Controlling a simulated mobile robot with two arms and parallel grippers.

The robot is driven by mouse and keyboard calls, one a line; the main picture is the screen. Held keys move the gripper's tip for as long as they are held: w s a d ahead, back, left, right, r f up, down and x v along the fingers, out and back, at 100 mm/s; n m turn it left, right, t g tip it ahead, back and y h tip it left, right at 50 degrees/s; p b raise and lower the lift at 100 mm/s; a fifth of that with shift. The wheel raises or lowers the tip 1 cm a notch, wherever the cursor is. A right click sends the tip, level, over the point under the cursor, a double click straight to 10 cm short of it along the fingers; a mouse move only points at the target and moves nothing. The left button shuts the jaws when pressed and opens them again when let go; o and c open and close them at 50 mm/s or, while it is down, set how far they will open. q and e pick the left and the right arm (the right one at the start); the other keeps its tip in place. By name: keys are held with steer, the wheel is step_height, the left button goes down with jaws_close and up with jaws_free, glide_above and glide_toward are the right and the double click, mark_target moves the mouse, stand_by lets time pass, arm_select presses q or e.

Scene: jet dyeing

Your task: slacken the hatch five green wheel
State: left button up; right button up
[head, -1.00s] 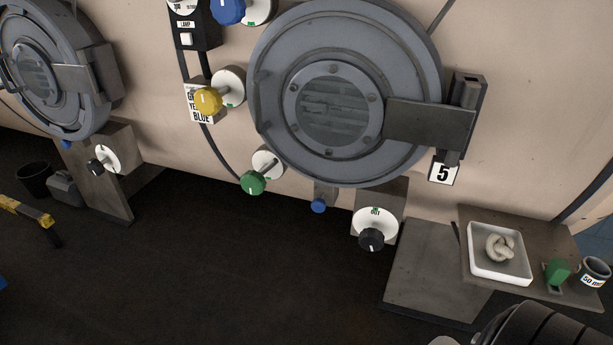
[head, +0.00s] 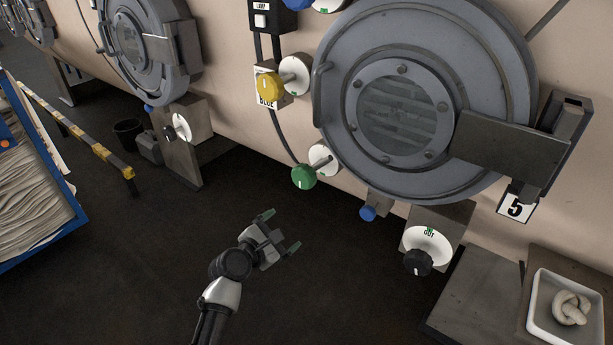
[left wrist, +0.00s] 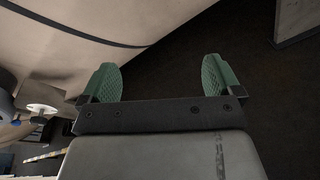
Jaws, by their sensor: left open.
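Hatch five (head: 400,110) is a round grey door with a glass port, shut, on the beige vessel; a "5" label (head: 516,207) hangs below its right side. The green wheel (head: 303,176) is a small knob on a stem in front of a white dial (head: 323,157), at the hatch's lower left. My left gripper (head: 281,231) is open and empty, below and left of the green wheel, apart from it. In the left wrist view its two green fingers (left wrist: 163,78) are spread with nothing between them. The green wheel is not identifiable there. My right gripper is not in view.
A yellow knob (head: 269,86) sits above the green wheel. A blue knob (head: 368,213) and a black knob (head: 418,262) are to its right, lower down. A white tray (head: 535,318) holds a knotted piece. A blue cart (head: 77,222) stands left. The floor between is clear.

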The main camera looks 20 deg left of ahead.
mark_target(300, 179)
arm_select(q)
step_height(300, 179, up, 10)
steer(key=n+t+h, duration=0.1)
steer(key=n+t, duration=0.1)
steer(key=n, duration=0.1)
steer(key=x, duration=1.1)
steer(key=shift+w+a+b, duration=0.15)
steer(key=shift+a+b, duration=0.15)
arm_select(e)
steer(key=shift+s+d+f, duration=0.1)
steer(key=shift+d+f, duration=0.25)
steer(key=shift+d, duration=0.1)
arm_select(q)
steer(key=c, duration=0.9)
